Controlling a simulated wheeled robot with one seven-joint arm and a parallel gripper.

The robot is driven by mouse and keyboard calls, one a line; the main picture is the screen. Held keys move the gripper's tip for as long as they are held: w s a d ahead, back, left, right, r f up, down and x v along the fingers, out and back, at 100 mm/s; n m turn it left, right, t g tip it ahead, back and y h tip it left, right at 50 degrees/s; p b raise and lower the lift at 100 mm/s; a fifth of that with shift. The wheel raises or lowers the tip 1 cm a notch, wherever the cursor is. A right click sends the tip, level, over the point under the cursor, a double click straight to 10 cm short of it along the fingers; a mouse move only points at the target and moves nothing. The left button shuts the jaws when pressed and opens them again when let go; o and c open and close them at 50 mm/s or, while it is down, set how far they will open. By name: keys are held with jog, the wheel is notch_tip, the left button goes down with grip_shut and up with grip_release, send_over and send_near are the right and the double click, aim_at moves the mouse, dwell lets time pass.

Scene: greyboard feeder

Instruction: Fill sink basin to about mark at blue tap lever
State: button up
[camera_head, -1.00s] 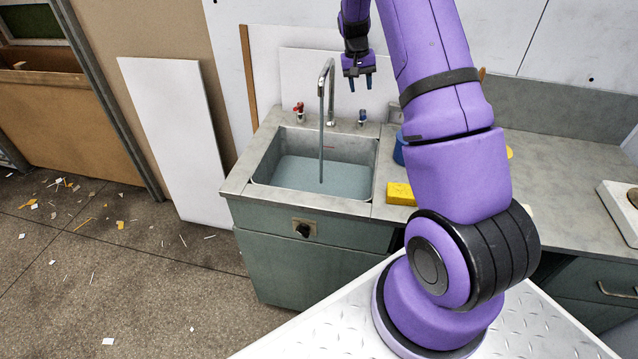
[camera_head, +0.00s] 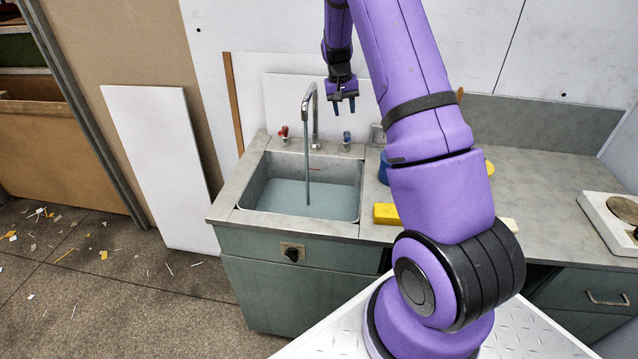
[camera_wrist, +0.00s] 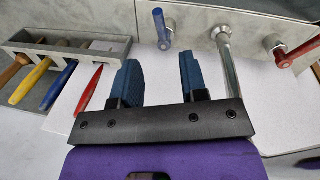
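The grey sink basin (camera_head: 248,190) holds greenish-blue water (camera_head: 285,198) partway up its walls. A stream (camera_head: 307,165) runs from the curved metal spout (camera_head: 312,110) into it. The blue tap lever (camera_head: 346,138) stands right of the spout, and the red lever (camera_head: 284,132) stands left. In the wrist view the blue lever (camera_wrist: 160,28) is beyond my fingertips, apart from them. My gripper (camera_head: 343,107) is open and empty, pointing down above and behind the blue lever in the picture; its two blue fingers (camera_wrist: 158,65) are spread. I cannot make out the fill mark clearly.
A yellow sponge (camera_head: 385,214) lies on the counter right of the basin, and a blue container (camera_head: 384,168) is partly hidden behind my arm. A tool holder (camera_wrist: 62,62) with coloured handles shows in the wrist view. White boards lean by the sink. A hotplate (camera_head: 612,225) stands far right.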

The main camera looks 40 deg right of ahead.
aim_at(348, 139)
jog(key=shift+s+d+f+m+t+y, duration=0.25)
jog(key=shift+s+d+y, duration=0.15)
jog(key=shift+s, duration=0.15)
jog(key=shift+s+d+f+m+t+y, duration=0.15)
jog(key=shift+s+d+t+y, duration=0.1)
jog(key=shift+s+d+y, duration=0.2)
jog(key=shift+m+t+y, duration=0.3)
jog(key=shift+t+y, duration=0.35)
jog(key=shift+t, duration=0.05)
jog(key=f, duration=0.6)
jog(key=a+f, duration=0.1)
jog(key=f, duration=0.3)
jog(key=shift+s, duration=0.1)
grip_shut()
